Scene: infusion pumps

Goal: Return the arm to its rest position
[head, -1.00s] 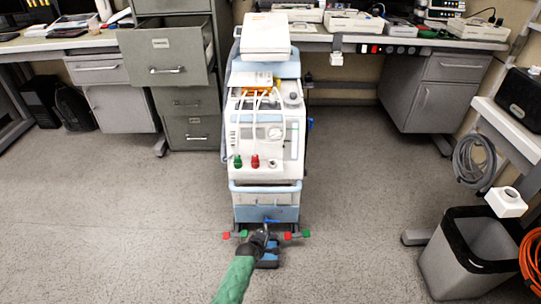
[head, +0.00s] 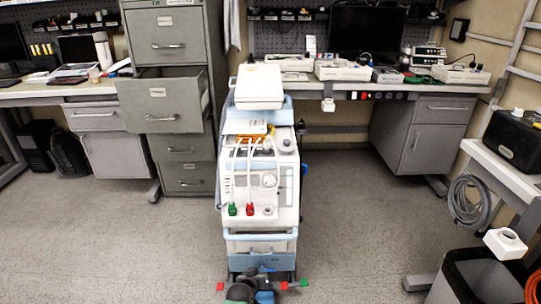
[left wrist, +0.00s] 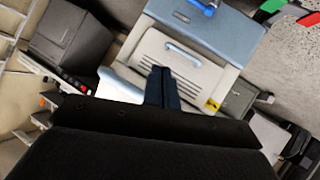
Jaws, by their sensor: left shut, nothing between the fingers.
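My left arm shows only as a dark piece (head: 243,291) at the bottom edge of the head view, in front of the cart's foot. In the left wrist view my left gripper (left wrist: 162,78) is shut, its two dark fingers together with nothing between them. Behind the fingers is the pale panel with a handle (left wrist: 180,55) of the cart. The medical cart (head: 262,246) stands upright in the middle of the head view and carries a white device (head: 259,85) on top. I cannot tell the exact gap between fingers and cart. My right gripper is not in view.
A filing cabinet (head: 165,45) with a pulled-out drawer stands behind the cart at left. A bench (head: 330,90) with devices runs along the back. A bin (head: 480,275) and a side shelf (head: 508,172) are at right. Floor (head: 100,235) left of the cart is clear.

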